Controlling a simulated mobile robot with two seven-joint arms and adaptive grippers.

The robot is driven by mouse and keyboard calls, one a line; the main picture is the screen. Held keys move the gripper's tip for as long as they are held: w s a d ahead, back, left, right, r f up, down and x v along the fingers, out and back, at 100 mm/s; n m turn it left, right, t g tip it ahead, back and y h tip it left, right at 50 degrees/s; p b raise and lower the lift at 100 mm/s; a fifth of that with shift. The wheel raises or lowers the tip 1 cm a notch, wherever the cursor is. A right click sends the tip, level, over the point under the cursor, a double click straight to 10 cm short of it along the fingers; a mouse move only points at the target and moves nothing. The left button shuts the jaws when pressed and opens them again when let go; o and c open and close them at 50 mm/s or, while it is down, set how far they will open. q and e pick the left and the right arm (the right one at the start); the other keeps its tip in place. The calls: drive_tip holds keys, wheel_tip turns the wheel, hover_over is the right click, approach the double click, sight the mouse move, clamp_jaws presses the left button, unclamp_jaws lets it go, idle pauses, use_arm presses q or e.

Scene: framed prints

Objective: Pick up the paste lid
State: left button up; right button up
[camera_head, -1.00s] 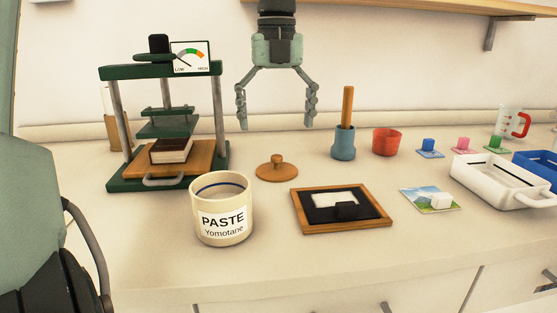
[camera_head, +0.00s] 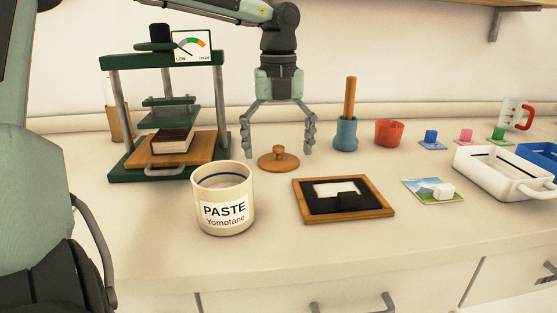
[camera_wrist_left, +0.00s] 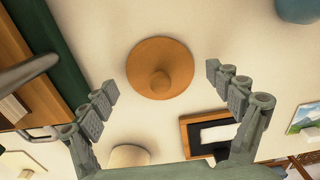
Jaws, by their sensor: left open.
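The paste lid (camera_head: 278,158) is a round brown wooden disc with a small knob. It lies flat on the counter behind the cream paste jar (camera_head: 224,198), which stands without its lid on. In the left wrist view the lid (camera_wrist_left: 160,70) shows whole, ahead of the fingers, with the knob facing me. My left gripper (camera_head: 280,152) points down above the lid, its fingers wide open to either side and apart from it. In the left wrist view the gripper (camera_wrist_left: 161,90) is empty. My right gripper is not in view.
A green press (camera_head: 112,113) stands left of the lid. A framed board (camera_head: 386,212) lies at front right. A blue pot (camera_head: 345,134) with a wooden handle and a red cup (camera_head: 389,133) stand right of my fingers. A white tray (camera_head: 490,186) is at far right.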

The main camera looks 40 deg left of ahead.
use_arm(q)
drive_tip(key=c, duration=1.9)
drive_tip(key=shift+f, duration=0.1)
clamp_jaws()
drive_tip(key=shift+s, duration=0.1)
